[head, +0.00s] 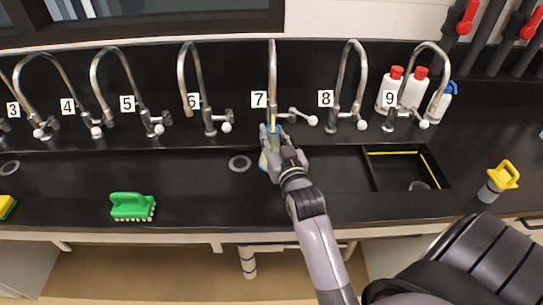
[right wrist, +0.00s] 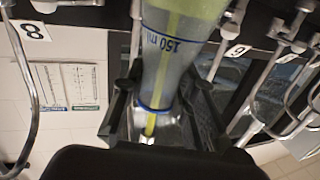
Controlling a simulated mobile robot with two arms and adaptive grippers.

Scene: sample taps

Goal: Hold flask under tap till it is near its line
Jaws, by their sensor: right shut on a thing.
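My right gripper (head: 279,150) is shut on a clear flask (head: 263,161) below tap 7 (head: 272,80), over the dark sink; my gripper covers much of the flask in the head view. In the right wrist view the picture is turned over, and the flask (right wrist: 170,65) shows between the gripper's fingers (right wrist: 160,115). It has a blue "150 ml" mark and a blue ring lower in the picture. Yellow-green colour fills its wide part, and a yellow streak runs along its middle. I cannot tell the exact level against the mark. My left gripper is out of view.
Other numbered taps, such as tap 6 (head: 194,85) and tap 8 (head: 350,85), stand close on both sides. A green brush (head: 132,205) lies at the front left. Red-capped bottles (head: 413,90) stand behind tap 9, and a yellow-handled item (head: 499,182) at right.

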